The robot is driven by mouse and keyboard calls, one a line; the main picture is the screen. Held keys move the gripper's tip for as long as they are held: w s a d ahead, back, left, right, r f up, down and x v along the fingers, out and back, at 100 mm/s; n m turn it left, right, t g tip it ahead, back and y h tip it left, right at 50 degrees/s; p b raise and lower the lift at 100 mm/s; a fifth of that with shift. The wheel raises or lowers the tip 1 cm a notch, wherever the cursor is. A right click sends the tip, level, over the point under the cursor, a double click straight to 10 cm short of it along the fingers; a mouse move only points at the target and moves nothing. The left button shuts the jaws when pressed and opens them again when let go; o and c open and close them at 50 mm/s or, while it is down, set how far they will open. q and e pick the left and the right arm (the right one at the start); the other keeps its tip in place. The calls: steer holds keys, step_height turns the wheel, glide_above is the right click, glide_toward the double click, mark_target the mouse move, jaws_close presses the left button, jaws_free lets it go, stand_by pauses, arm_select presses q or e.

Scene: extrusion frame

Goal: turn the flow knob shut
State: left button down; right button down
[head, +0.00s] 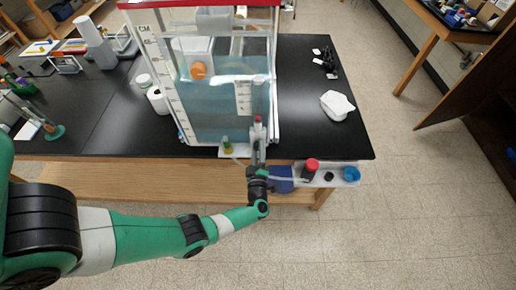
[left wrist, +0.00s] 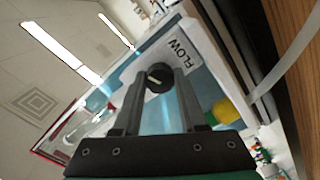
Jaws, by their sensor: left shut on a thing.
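The flow knob (left wrist: 157,77) is round and dark with a pale line across its face. It sits on the tank front below a white label (left wrist: 177,48) reading FLOW. My left gripper (left wrist: 159,84) has one finger on each side of the knob and is shut on it. In the head view my left gripper (head: 257,148) points at the lower right front of the clear water tank (head: 215,110), and the knob is hidden there. My right gripper is not in view.
A white tray (head: 337,180) with a red-capped dark bottle (head: 310,169) and a blue cup (head: 351,174) is right of my left gripper. A yellow-green fitting (head: 227,145) is on its left. A white container (head: 337,105) sits on the black bench.

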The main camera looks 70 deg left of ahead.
arm_select(q)
steer(key=shift+m+p, duration=0.3)
steer(key=shift+m, duration=1.3)
steer(key=shift+c, duration=2.2)
jaws_free()
steer(key=p+v, duration=0.1)
steer(key=v, duration=1)
steer(key=shift+d+p, duration=0.25)
steer(key=shift+p, duration=0.05)
